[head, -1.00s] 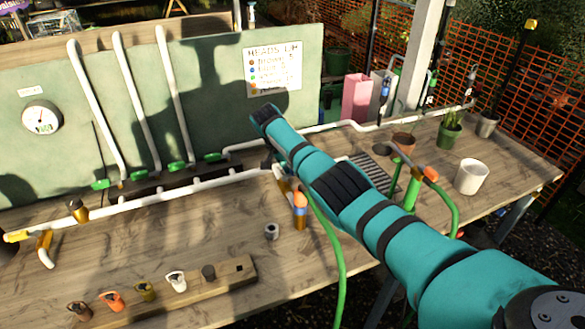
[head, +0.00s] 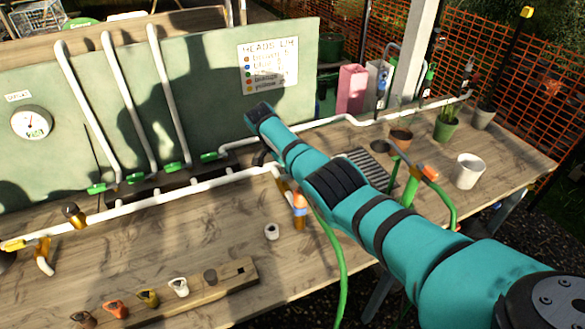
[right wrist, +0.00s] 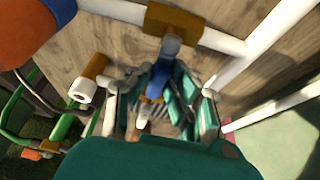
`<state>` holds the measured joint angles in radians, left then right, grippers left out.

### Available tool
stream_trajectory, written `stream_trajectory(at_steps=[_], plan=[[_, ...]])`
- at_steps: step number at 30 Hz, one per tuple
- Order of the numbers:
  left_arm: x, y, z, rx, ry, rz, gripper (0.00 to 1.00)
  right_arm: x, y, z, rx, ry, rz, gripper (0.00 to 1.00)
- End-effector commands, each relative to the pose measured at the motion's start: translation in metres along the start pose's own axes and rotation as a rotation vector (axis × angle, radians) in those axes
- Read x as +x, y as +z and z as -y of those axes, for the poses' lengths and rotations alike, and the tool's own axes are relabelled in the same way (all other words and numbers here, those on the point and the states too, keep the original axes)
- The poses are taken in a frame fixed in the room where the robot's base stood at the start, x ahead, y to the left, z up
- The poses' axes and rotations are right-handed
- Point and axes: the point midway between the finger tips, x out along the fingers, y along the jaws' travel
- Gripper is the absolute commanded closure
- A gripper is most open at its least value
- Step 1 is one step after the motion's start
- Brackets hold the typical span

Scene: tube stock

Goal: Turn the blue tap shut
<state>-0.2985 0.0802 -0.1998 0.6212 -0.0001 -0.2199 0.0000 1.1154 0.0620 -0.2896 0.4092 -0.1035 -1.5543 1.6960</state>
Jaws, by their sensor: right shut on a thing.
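The blue tap handle (right wrist: 158,78) shows in the right wrist view, below a brass valve body (right wrist: 174,20) on a white pipe. My right gripper (right wrist: 160,108) has its fingers on both sides of the handle and is shut on it. The fingers partly cover the handle. In the head view my right arm reaches in from the right to the pipe behind the bench's middle, and it hides the tap there. My left gripper is in neither current view.
A white pipe (head: 150,200) runs along the bench (head: 190,240), with green-handled valves (head: 172,168) behind it. A wooden strip (head: 215,280) with coloured handles lies in front. Pots stand at right.

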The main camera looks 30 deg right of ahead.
Motion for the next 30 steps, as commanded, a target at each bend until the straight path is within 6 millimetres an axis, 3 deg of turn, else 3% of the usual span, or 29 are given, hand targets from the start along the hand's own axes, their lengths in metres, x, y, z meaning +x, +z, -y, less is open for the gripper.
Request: stream_trajectory(at_steps=[4, 5, 9, 20, 30], plan=[[0.000, 0.002, -0.001, 0.000, 0.001, 0.004, 0.60, -0.001, -0.002, 0.001, 0.005, -0.003, -0.001, 1.00], [0.000, 0.003, -0.001, 0.000, 0.001, 0.004, 0.60, -0.001, -0.002, 0.001, 0.005, -0.003, -0.001, 0.78], [0.000, 0.003, -0.001, 0.000, 0.001, 0.005, 0.60, -0.001, -0.001, 0.001, 0.003, -0.002, -0.001, 0.60], [0.000, 0.004, -0.001, -0.001, 0.001, 0.006, 0.60, -0.007, 0.000, 0.001, 0.000, -0.003, 0.001, 0.60], [0.000, 0.002, -0.001, 0.000, 0.001, 0.003, 0.60, -0.072, 0.000, 0.001, 0.001, -0.006, 0.002, 0.60]])
